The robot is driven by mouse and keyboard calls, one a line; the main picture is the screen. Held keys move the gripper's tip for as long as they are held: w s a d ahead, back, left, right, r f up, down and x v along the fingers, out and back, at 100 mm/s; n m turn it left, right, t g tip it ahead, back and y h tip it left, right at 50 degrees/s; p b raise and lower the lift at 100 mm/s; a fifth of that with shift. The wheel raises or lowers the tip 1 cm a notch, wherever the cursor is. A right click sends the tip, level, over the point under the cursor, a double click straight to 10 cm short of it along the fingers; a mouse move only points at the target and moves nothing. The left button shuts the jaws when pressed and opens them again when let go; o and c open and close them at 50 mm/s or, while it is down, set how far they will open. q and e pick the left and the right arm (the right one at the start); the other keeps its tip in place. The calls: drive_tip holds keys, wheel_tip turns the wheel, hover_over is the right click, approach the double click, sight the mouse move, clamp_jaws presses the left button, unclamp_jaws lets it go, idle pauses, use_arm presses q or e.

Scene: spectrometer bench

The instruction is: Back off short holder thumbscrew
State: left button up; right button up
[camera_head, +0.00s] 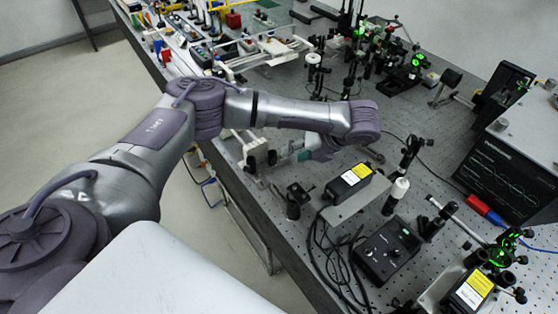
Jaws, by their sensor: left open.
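My left arm reaches in from the left over the bench, and its wrist bends back down. My left gripper (276,158) is small in the view, low near the bench's front edge, partly hidden by my wrist; it is open. A short black post holder (293,203) stands just below and right of it, apart from it. A post with a white cylinder on top (397,192) stands further right. The thumbscrew is too small to make out, and I cannot tell which holder it belongs to. My right gripper is not in view.
A black box with a yellow label (350,180) sits on a plate, with loose black cables (335,255) below it. A black control box (386,252) and a screen (497,165) stand to the right. Optics with green light (415,62) fill the back.

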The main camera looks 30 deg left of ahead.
sight(275, 162)
use_arm(q)
drive_tip(key=x, duration=0.2)
drive_tip(key=p+x, duration=0.1)
drive_tip(key=x, duration=0.1)
drive_tip(key=shift+w, duration=0.25)
drive_tip(key=p+x, duration=0.1)
drive_tip(key=x, duration=0.3)
drive_tip(key=shift+a+f, duration=0.1)
drive_tip(key=shift+f, duration=0.05)
drive_tip(key=shift+a+f, duration=0.1)
drive_tip(key=shift+f, duration=0.1)
drive_tip(key=shift+w, duration=0.1)
clamp_jaws()
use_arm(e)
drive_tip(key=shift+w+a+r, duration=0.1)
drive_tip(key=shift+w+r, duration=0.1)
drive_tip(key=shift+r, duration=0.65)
